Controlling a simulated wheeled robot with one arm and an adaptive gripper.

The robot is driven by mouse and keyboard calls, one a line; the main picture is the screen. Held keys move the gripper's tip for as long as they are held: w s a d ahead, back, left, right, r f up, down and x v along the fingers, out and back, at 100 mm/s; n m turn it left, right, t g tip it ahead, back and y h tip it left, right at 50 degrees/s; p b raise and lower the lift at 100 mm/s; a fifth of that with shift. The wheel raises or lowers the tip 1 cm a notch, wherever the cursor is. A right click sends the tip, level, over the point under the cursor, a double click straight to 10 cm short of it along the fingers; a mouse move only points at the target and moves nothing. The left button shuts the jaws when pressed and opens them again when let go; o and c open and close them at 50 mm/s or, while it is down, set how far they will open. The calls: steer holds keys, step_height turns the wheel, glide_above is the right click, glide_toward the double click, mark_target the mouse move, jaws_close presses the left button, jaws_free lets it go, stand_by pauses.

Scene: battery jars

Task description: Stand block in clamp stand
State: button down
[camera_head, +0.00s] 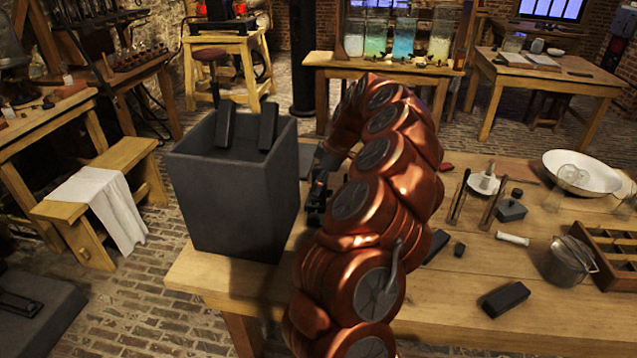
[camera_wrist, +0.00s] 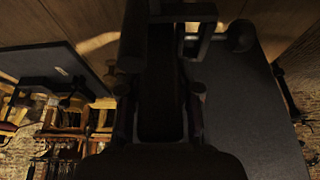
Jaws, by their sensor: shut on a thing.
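My gripper (camera_wrist: 160,105) is shut on a dark block (camera_wrist: 162,80), which shows between the two fingers in the wrist view. Dark bars with a round knob (camera_wrist: 240,36) lie close to the block's far end; they look like part of the clamp stand, but I cannot tell whether the block touches them. In the head view my gripper (camera_head: 319,190) is just right of a large dark grey box, largely hidden behind my copper arm. The block and most of the stand are not clear there.
The grey box (camera_head: 225,195) stands at the table's left end, with two dark blocks (camera_head: 267,127) leaning in it. Another dark block (camera_head: 505,298) lies on the table (camera_head: 420,320) at right. A metal pot (camera_head: 568,262), white basin (camera_head: 590,172) and wooden tray (camera_head: 620,265) stand further right.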

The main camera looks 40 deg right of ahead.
steer(key=shift+f+b, duration=0.35)
steer(key=shift+f, duration=0.2)
steer(key=c, duration=0.7)
jaws_free()
steer(key=shift+r, duration=0.15)
steer(key=v, duration=1.1)
steer(key=shift+s+d+r, duration=0.1)
steer(key=shift+s+r, duration=0.1)
steer(key=shift+r, duration=0.15)
